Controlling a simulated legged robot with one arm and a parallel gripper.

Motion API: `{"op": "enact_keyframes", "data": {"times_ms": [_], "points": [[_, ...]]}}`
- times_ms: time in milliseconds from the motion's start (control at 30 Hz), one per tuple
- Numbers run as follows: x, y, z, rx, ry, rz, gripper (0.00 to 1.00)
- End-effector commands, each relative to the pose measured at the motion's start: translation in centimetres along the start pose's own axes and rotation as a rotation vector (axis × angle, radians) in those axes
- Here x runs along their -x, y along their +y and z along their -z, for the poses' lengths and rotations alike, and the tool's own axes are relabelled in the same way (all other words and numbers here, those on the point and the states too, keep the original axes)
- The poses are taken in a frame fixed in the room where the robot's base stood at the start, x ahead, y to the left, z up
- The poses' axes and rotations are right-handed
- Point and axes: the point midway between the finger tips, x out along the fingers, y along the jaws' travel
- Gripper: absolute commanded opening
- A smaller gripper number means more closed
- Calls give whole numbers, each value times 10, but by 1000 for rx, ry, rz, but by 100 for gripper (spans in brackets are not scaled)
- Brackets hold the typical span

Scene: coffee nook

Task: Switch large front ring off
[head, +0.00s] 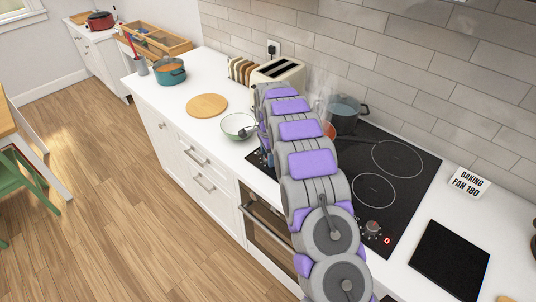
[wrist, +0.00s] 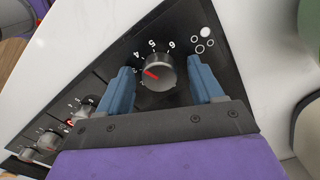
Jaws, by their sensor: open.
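In the wrist view, a round grey control knob (wrist: 160,74) with a red pointer sits on the black hob panel. Numbers 4, 5 and 6 show around it, and its pointer aims left and slightly up, below the 4. Beside it is a ring symbol (wrist: 206,33) with one large filled white circle and several outlined ones. My gripper (wrist: 159,66) is open, its blue fingers on either side of this knob; whether they touch it I cannot tell. In the head view, my arm covers the gripper and part of the black hob (head: 408,190).
More knobs (wrist: 80,108) line the panel at left in the wrist view. In the head view, a steaming dark pot (head: 345,112) stands at the hob's back. A green bowl (head: 238,126), a toaster (head: 279,73) and a cutting board (head: 207,105) stand left of the arm.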

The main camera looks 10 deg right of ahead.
Motion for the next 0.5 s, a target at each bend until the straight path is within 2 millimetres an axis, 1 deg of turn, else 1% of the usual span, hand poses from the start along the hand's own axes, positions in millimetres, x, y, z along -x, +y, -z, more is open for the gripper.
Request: {"op": "enact_keyframes", "data": {"times_ms": [67, 500], "points": [[0, 0, 0, 0, 0, 0, 66], [0, 0, 0, 0, 0, 1, 24]]}}
